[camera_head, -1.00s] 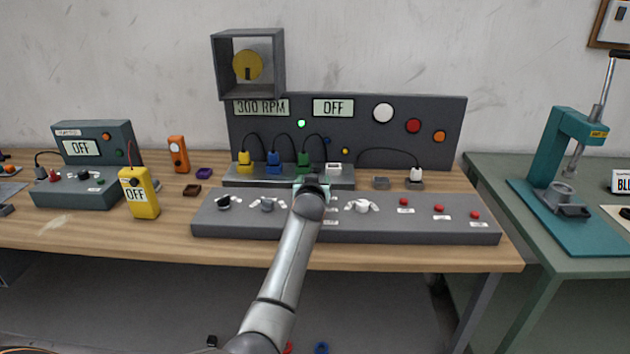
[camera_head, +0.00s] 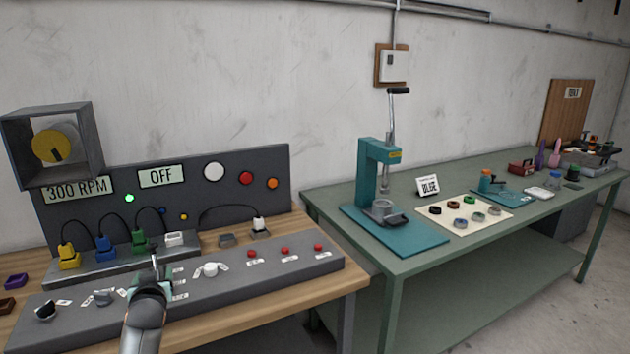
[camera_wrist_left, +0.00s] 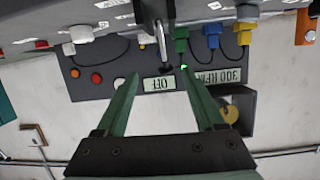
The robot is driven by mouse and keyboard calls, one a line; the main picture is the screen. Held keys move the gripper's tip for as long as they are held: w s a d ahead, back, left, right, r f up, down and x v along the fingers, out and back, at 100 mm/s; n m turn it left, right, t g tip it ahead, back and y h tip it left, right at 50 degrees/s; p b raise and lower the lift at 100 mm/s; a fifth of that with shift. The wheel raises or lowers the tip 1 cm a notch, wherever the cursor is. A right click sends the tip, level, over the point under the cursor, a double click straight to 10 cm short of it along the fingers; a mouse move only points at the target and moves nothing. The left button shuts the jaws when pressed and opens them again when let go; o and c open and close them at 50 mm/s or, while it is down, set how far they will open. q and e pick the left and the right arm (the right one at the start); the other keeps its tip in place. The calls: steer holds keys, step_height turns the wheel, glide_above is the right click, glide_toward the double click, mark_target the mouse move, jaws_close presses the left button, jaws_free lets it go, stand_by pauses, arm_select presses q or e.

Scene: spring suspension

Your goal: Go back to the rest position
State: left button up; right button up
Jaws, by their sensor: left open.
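My left gripper (camera_head: 156,270) is over the middle of the grey control console (camera_head: 300,262) in the head view, seen mostly from behind. In the left wrist view its two green fingers (camera_wrist_left: 160,74) are apart, with nothing held between them. A silver stem with a dark top (camera_wrist_left: 160,42) shows just beyond the fingertips; I cannot tell exactly what it is or whether it touches them. My right gripper is not in view.
Behind the console are a plug strip with yellow, blue and green plugs (camera_head: 103,248) and an upright dark panel (camera_head: 220,195) reading 300 RPM and OFF. A green table (camera_head: 480,258) with a teal press (camera_head: 375,175) stands to the right. Space above the console is free.

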arm_select(q)
steer(key=s+d+f+m+h, duration=0.1)
steer(key=s+d+f, duration=0.1)
steer(key=f, duration=0.2)
steer(key=s+d+f+m, duration=0.1)
steer(key=s+d+f, duration=0.1)
steer(key=s+f, duration=0.1)
steer(key=s+d+f+m+h, duration=0.1)
steer(key=s+d+f, duration=0.1)
steer(key=f, duration=0.3)
steer(key=shift+s+h, duration=0.3)
steer(key=shift+s, duration=0.3)
steer(key=s+d+f+m+g+h, duration=0.1)
steer(key=s+d+f, duration=0.3)
steer(key=s, duration=0.6)
steer(key=s+d+f+m+g+h, duration=0.1)
steer(key=s+d+f+h, duration=0.2)
steer(key=s+d+f, duration=0.2)
steer(key=s+d+f+m+g+h, duration=0.1)
steer(key=s+d+f, duration=0.4)
steer(key=s+d, duration=0.5)
steer(key=s+m+h, duration=0.1)
steer(key=s+h, duration=0.1)
steer(key=s, duration=0.3)
steer(key=shift+g, duration=0.4)
steer(key=shift+s, duration=0.1)
